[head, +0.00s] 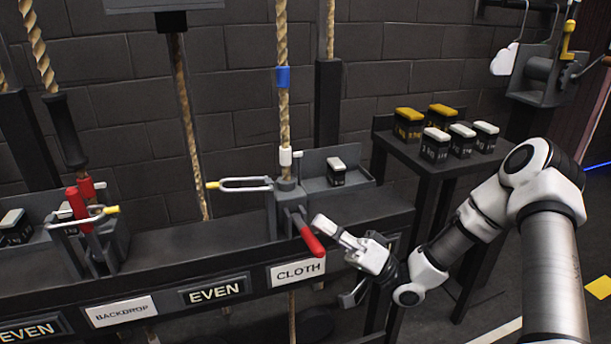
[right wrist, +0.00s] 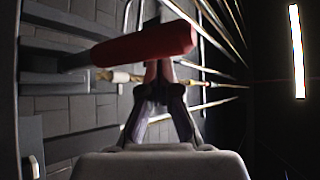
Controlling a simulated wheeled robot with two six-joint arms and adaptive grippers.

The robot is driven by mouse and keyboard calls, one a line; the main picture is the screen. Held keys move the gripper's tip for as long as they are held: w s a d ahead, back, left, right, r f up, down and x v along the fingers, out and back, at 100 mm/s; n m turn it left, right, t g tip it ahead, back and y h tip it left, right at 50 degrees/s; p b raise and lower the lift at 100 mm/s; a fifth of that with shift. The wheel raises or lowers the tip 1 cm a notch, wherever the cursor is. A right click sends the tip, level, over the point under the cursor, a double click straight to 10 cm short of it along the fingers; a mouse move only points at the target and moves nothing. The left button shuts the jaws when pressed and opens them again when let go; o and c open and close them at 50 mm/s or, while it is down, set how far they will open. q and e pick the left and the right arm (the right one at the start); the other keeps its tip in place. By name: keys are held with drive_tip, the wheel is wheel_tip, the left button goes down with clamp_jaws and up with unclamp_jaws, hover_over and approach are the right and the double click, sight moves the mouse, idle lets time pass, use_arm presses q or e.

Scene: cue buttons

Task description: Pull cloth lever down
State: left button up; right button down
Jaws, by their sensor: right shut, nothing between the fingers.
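The cloth lever has a red handle (head: 310,238) that slopes down and to the right from its grey base (head: 289,205), just above the white CLOTH label (head: 298,272). My right gripper (head: 324,226) is shut and empty, with its fingertips close beside the upper right of the red handle. In the right wrist view the red handle (right wrist: 140,45) lies across the tips of the closed fingers (right wrist: 159,74). I cannot tell whether they touch. My left gripper is not in view.
A rope (head: 283,110) with a blue band rises above the lever. A pronged metal loop (head: 240,185) sticks out left of the base. Another red-handled lever (head: 78,205) stands at the left near BACKDROP. A side table (head: 440,165) with several weights stands behind my right arm.

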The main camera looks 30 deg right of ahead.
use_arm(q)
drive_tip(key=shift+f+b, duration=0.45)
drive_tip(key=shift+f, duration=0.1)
use_arm(e)
drive_tip(key=shift+s+a+f, duration=0.1)
drive_tip(key=shift+s+f, duration=0.1)
drive_tip(key=shift+f, duration=0.45)
drive_tip(key=shift+s+f, duration=0.2)
drive_tip(key=shift+f, duration=0.45)
